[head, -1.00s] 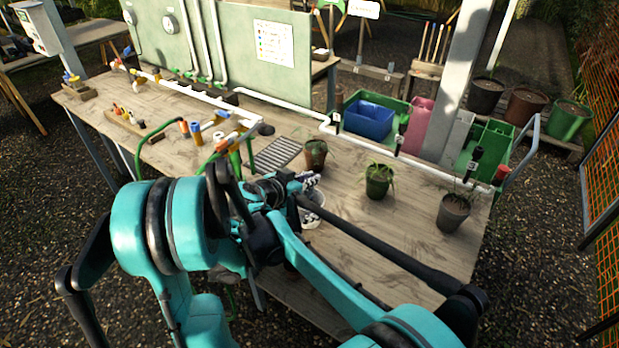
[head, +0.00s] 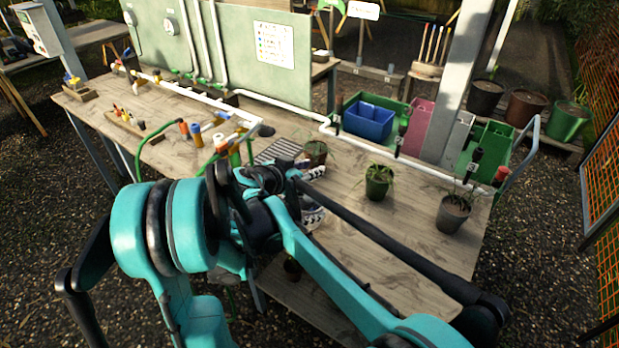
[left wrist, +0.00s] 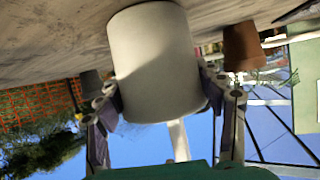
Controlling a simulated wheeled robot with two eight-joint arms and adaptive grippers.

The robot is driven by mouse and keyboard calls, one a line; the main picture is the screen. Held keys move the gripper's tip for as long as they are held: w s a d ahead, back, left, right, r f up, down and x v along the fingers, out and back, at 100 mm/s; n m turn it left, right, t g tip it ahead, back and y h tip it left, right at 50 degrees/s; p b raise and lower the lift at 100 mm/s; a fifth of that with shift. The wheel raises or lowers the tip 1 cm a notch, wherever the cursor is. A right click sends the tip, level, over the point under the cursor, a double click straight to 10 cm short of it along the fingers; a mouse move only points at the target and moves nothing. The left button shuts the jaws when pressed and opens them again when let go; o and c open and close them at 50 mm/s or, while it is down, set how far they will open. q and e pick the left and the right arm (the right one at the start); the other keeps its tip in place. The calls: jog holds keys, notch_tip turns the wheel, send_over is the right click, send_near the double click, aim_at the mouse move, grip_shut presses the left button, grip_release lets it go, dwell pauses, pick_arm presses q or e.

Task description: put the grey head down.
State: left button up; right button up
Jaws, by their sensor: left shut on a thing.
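The grey head (left wrist: 158,65) is a smooth, pale grey cylinder that fills the middle of the left wrist view. My left gripper (left wrist: 165,100) is shut on it, with one finger on each side. Its far end is at or close to the wooden bench top (left wrist: 60,30); I cannot tell whether they touch. In the head view my left gripper (head: 313,216) is mostly hidden behind my arm links, over the bench's front part. My right gripper (head: 312,172) seems to be just above it in the picture, small and partly covered, its jaws unclear.
Potted plants stand on the bench: a brown pot (head: 315,153), a green pot (head: 378,182) and a dark grey pot (head: 453,213). A slatted grey rack (head: 277,150) lies behind my grippers. White pipe (head: 290,112) runs along the back. The bench's right front is clear.

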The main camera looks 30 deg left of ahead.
notch_tip(320, 180, up, 3)
dwell(0.5)
pick_arm(q)
jog(key=o, duration=1.2)
jog(key=shift+o, duration=0.2)
